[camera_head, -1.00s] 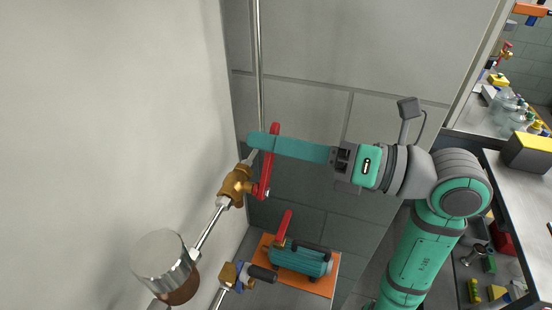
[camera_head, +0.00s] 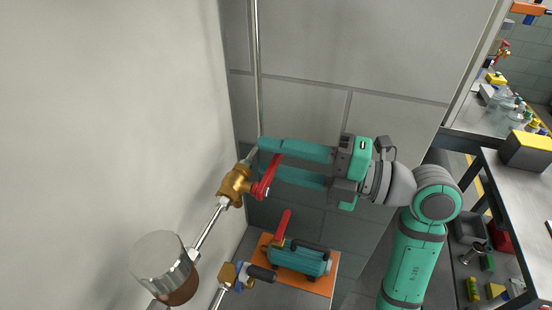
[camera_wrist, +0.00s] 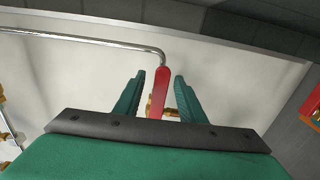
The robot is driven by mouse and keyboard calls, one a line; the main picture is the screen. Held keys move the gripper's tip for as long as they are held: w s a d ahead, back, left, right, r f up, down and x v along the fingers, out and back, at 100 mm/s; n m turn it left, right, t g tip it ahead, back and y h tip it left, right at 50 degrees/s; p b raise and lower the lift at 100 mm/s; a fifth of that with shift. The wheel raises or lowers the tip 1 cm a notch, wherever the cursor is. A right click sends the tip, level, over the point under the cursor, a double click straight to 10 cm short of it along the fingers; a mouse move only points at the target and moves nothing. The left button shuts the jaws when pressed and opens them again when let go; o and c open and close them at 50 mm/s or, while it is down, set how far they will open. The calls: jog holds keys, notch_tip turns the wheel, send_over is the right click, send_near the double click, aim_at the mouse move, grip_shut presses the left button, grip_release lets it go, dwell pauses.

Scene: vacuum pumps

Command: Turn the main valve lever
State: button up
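The red main valve lever (camera_head: 266,180) sits on a brass valve (camera_head: 235,184) on the pipe by the pale wall. In the head view it points up and to the right. My gripper (camera_head: 262,158) is open, with its two long green fingers spread one above the other and the lever between them. The lower finger is partly behind the lever. In the wrist view the red lever (camera_wrist: 160,88) stands between my open fingertips (camera_wrist: 159,82), with a gap on both sides. The brass valve is mostly hidden there.
A green pump (camera_head: 298,259) with another red lever (camera_head: 283,227) stands on an orange plate below. A metal cylinder (camera_head: 161,262) is at the lower left. A vertical pipe (camera_head: 257,70) rises behind the valve. A workbench (camera_head: 530,190) stands at the right.

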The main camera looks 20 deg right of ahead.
jog(key=shift+s+d, duration=0.15)
jog(key=shift+d, duration=0.05)
jog(key=shift+v, duration=0.8)
jog(key=shift+d, duration=0.1)
jog(key=shift+v, duration=2.9)
jog(key=shift+x, duration=3.05)
jog(key=shift+s+d, duration=0.1)
jog(key=shift+s, duration=0.05)
jog(key=shift+x, duration=1.25)
jog(key=shift+s+d+r+n, duration=0.1)
jog(key=shift+r+n, duration=0.25)
jog(key=shift+n, duration=0.15)
